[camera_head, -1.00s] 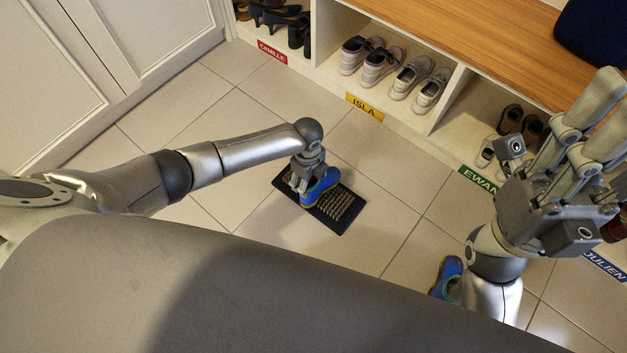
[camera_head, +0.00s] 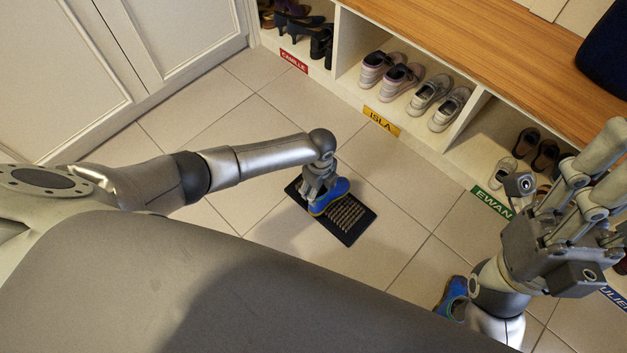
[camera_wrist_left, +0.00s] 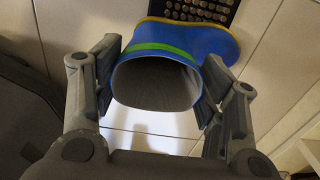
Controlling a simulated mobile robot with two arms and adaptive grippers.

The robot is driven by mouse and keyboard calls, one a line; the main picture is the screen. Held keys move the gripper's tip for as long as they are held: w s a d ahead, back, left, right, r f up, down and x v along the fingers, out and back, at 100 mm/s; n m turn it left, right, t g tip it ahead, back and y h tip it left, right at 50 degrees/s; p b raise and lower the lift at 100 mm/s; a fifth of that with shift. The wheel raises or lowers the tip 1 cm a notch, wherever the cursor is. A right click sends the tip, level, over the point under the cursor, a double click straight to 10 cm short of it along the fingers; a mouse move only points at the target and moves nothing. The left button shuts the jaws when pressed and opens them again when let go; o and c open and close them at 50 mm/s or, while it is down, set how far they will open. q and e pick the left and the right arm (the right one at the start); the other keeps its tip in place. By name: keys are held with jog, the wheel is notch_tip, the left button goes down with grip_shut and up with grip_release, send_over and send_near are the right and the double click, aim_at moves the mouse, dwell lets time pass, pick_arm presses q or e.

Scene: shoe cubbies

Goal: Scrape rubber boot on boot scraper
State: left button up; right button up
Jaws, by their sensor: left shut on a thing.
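A blue rubber boot (camera_head: 331,196) with a yellow sole edge is over the upper-left part of the dark boot scraper (camera_head: 349,216), which lies on the floor. Whether the sole touches the bristles cannot be told. My left gripper (camera_head: 320,183) is shut on the boot's shaft from above. In the left wrist view, the boot (camera_wrist_left: 160,60) stands between both fingers, with its open top and green band showing and its toe to the upper right. The scraper (camera_wrist_left: 205,10) shows behind it. My right gripper (camera_head: 592,165) appears open and empty at the right.
A second blue boot (camera_head: 452,296) is on the floor beside my right arm, partly hidden. Shoe cubbies with a wooden bench top (camera_head: 480,45) run along the upper right. A white cabinet (camera_head: 80,75) stands at the upper left. Tiles around the scraper are clear.

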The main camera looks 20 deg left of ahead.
pick_arm(q)
jog(key=shift+s+d+p, duration=0.1)
jog(key=shift+d+p, duration=0.25)
jog(key=shift+p, duration=0.7)
dwell(1.5)
